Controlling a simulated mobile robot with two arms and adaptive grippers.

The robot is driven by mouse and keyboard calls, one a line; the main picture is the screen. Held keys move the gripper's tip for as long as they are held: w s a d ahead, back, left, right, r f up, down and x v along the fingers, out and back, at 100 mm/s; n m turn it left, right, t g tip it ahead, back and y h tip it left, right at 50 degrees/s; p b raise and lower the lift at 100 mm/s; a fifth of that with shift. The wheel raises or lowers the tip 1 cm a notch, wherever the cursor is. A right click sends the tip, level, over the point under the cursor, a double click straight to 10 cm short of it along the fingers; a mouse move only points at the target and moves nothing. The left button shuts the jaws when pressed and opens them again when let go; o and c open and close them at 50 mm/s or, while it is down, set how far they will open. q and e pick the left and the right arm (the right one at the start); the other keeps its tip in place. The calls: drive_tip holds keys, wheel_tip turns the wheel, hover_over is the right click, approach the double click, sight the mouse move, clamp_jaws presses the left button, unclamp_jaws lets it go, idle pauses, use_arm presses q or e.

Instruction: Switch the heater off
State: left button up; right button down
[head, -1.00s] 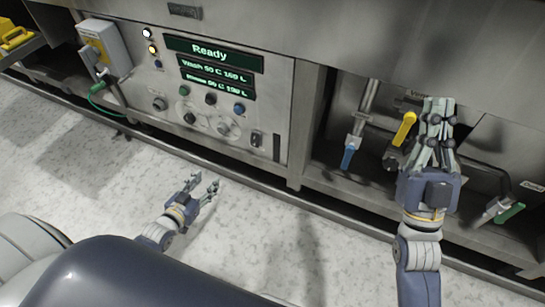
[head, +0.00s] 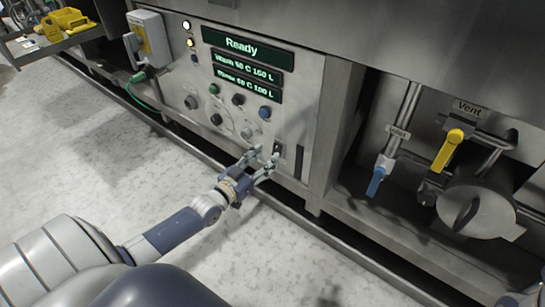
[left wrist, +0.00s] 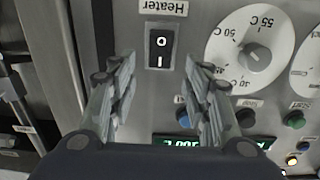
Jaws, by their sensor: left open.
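The heater switch (left wrist: 161,46) is a small black rocker marked O and I. I cannot tell which side is pressed in. In the head view the switch (head: 278,147) is at the panel's lower right. My left gripper (head: 265,163) is open and empty, just in front of the switch. In the left wrist view its fingers (left wrist: 160,68) stand either side of the switch's line; contact is not visible.
The display (head: 243,44) reads Ready. A temperature dial (left wrist: 251,50) and coloured buttons (left wrist: 293,119) are close by. A blue-handled inlet valve (head: 376,181) and yellow vent lever (head: 447,150) are in the right bay. The floor (head: 90,170) in front is clear.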

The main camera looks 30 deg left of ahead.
sight(277, 148)
use_arm(q)
drive_tip(key=shift+w+d+b, duration=0.2)
drive_tip(key=shift+w+b, duration=0.55)
drive_tip(key=shift+w, duration=1.35)
drive_tip(key=shift+f, duration=0.1)
drive_tip(key=c, duration=1.1)
